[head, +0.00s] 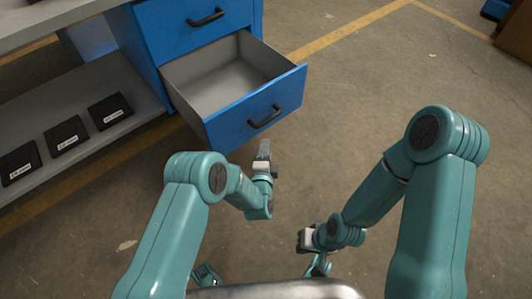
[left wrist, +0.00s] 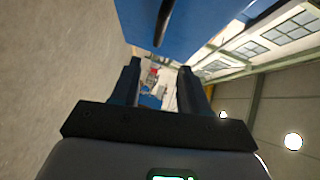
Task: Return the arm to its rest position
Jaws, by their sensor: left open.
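My left arm comes in from the left in the head view. My left gripper (head: 264,158) is in front of the open blue drawer (head: 240,119), apart from its handle (head: 265,117). In the left wrist view the two fingers of my left gripper (left wrist: 158,85) stand apart with nothing between them. The blue drawer front (left wrist: 200,25) shows beyond them at the top. My right arm is bent on the right. My right gripper (head: 303,240) is low near the middle; its fingers are too small and turned to tell their opening.
The drawer is pulled out of a blue cabinet (head: 185,35) and looks empty inside. A grey shelf (head: 75,95) at left holds several black labelled boxes (head: 66,136). Brown floor (head: 350,90) is clear to the right, with a yellow line (head: 345,30).

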